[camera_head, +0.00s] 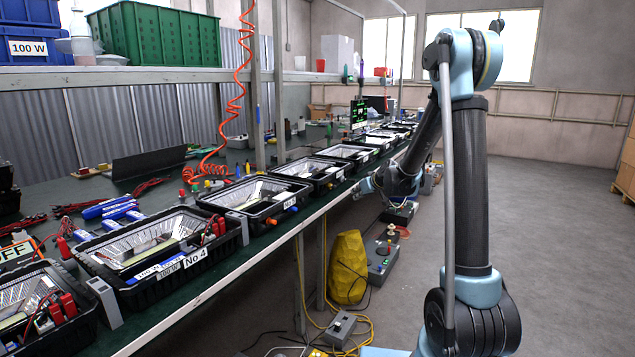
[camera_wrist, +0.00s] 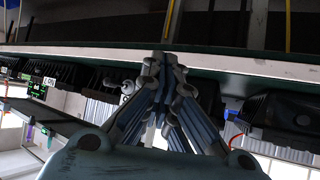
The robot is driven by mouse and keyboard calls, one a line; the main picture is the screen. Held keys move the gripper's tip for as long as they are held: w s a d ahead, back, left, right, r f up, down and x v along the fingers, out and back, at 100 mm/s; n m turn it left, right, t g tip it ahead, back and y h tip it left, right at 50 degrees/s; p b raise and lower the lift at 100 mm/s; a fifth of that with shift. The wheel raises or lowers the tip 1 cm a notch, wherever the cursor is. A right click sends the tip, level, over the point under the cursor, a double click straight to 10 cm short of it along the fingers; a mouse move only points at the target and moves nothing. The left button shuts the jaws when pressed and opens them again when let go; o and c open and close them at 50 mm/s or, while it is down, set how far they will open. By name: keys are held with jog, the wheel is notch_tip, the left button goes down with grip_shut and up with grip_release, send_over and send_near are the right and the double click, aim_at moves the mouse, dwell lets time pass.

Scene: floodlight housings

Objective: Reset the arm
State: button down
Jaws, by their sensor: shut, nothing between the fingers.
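My arm is raised on the right of the head view and bends down and away over the aisle. My gripper (camera_head: 367,184) is beside the long workbench's front edge, near the row of black housings. In the wrist view its fingers (camera_wrist: 165,62) are drawn together, with nothing held between them. The bench edge (camera_wrist: 260,67) crosses that view close to the fingertips. I cannot tell whether they touch it.
The long green bench (camera_head: 212,295) carries several black floodlight housings, among them one labelled No 4 (camera_head: 180,283). A yellow object (camera_head: 348,268), a grey box (camera_head: 381,262) and cables stand on the floor beside the bench. The floor (camera_head: 570,240) on the right is clear.

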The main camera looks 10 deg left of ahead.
jog(key=shift+d, duration=0.1)
jog(key=s+d+r+m+g+h, duration=0.1)
jog(key=s+d+r+m+h, duration=0.1)
jog(key=s+d, duration=0.75)
jog(key=s+d+r+m+g+h, duration=0.1)
jog(key=s+d+r+g, duration=0.3)
jog(key=s, duration=1.1)
jog(key=s+d+f+m+h, duration=0.1)
jog(key=s+d+f, duration=0.2)
jog(key=s, duration=0.5)
jog(key=s+d+f+m+h, duration=0.1)
jog(key=s+d+f+m, duration=0.1)
jog(key=s, duration=0.7)
jog(key=s+d+f+m+g+h, duration=0.1)
jog(key=s+d+f, duration=0.3)
jog(key=s, duration=0.5)
jog(key=shift+s+d+f+m+h, duration=0.15)
jog(key=shift+d+f+m+h, duration=0.25)
jog(key=shift+d, duration=0.85)
